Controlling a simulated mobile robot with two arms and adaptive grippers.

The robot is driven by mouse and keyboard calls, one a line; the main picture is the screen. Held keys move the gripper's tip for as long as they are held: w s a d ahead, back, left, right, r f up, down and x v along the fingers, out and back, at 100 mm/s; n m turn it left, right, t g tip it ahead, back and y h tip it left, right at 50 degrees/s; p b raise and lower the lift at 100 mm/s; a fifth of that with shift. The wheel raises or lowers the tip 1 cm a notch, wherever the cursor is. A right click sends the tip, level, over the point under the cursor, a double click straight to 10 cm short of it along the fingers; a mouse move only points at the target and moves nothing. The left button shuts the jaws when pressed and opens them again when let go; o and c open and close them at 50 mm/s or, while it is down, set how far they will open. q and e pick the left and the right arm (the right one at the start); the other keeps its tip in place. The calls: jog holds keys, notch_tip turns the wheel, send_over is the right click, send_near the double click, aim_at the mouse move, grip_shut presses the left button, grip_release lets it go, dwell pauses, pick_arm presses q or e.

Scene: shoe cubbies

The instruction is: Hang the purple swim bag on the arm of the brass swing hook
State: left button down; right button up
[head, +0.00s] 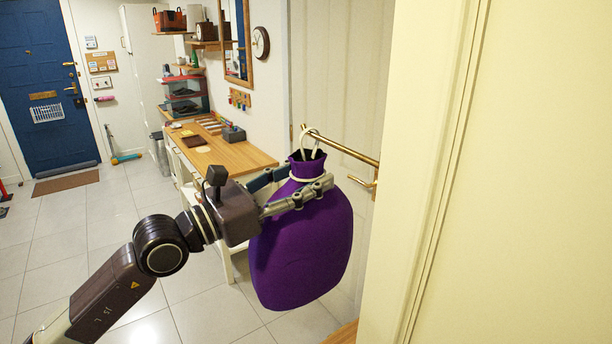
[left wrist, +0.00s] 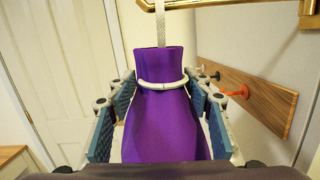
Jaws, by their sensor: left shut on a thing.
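The purple swim bag (head: 302,245) hangs in my left gripper (head: 300,188), whose fingers are shut on either side of its neck. The bag also fills the middle of the left wrist view (left wrist: 162,125), with a pale cord ring around the neck. A pale carrying loop (head: 311,140) stands up from the bag's mouth. The brass swing hook's arm (head: 345,153) sticks out leftward from its wall mount. The loop overlaps the arm near its free end in the head view. The brass also shows at the top of the left wrist view (left wrist: 225,5). I cannot tell whether the loop is around the arm.
A cream door frame or panel edge (head: 425,170) stands close on the right. A wooden-topped bench (head: 225,150) with small items is behind the bag. A wooden peg rail (left wrist: 250,97) shows right in the left wrist view.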

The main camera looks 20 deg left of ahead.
aim_at(285, 187)
pick_arm(q)
jog(key=c, duration=0.9)
grip_release()
jog(key=shift+f, duration=0.1)
jog(key=v, duration=0.5)
jog(key=shift+s+a, duration=0.2)
jog(key=shift+s, duration=0.1)
jog(key=shift+v, duration=3.15)
